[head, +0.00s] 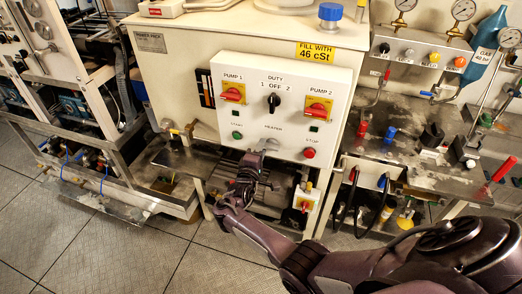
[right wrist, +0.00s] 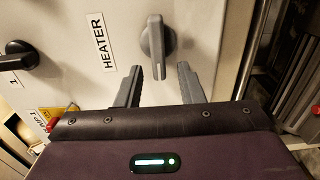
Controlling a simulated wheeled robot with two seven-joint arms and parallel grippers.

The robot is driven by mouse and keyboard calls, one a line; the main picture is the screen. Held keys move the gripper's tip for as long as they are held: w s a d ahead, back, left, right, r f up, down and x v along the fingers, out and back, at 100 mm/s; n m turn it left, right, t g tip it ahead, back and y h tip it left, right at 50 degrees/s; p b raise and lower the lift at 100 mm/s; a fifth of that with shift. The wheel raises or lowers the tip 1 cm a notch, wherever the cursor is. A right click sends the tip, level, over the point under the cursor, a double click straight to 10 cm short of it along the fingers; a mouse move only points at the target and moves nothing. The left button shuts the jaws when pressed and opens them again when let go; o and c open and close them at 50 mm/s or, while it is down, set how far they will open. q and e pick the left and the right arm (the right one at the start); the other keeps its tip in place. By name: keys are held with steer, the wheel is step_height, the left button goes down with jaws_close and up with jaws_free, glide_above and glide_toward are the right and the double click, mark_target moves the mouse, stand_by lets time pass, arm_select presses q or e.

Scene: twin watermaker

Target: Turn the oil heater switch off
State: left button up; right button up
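The heater switch (right wrist: 157,47) is a grey rotary knob beside the HEATER label (right wrist: 104,42) in the right wrist view. Its long grip runs roughly parallel to the label's text. My right gripper (right wrist: 158,80) is open, its two fingers pointing at the panel. The knob's near end lies between the fingertips in the picture; I cannot tell whether they touch it. In the head view my right gripper (head: 257,158) is at the lower middle of the white control panel (head: 330,82), below the HEATER label (head: 272,127), and largely obscures the switch. My left gripper is not in view.
The black DUTY knob (head: 274,102) is above the label, between red-and-yellow PUMP 1 (head: 232,93) and PUMP 2 (head: 318,109) switches. A green START button (head: 237,135) and red STOP button (head: 309,153) flank the gripper. A motor stands below; a cluttered bench (head: 400,150) is at right.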

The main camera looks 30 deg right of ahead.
steer(key=v, duration=0.7)
steer(key=shift+s+a, duration=0.25)
steer(key=shift+a, duration=0.05)
steer(key=s+a+f+g+y+b, duration=0.1)
steer(key=s+f+y, duration=0.2)
steer(key=s+f, duration=0.55)
steer(key=s+a+f+m+g+y+b, duration=0.1)
steer(key=s+f+y, duration=0.2)
steer(key=f, duration=1.1)
steer(key=s+a+f+g+y, duration=0.1)
steer(key=s+f+g+y, duration=0.15)
steer(key=s+f, duration=0.6)
steer(key=s+a+f+m+g+y, duration=0.1)
steer(key=s+f+g, duration=0.1)
steer(key=s+f, duration=0.3)
steer(key=s+a+f+m+g+y+b, duration=0.1)
steer(key=s+f, duration=0.5)
steer(key=s, duration=0.8)
steer(key=s+a+f+m+g+y, duration=0.2)
steer(key=s+f, duration=0.3)
steer(key=s, duration=0.4)
steer(key=shift+f+m+g+y+b, duration=0.3)
steer(key=shift+m+g+y, duration=0.1)
steer(key=shift+g+y, duration=0.2)
steer(key=shift+s, duration=0.2)
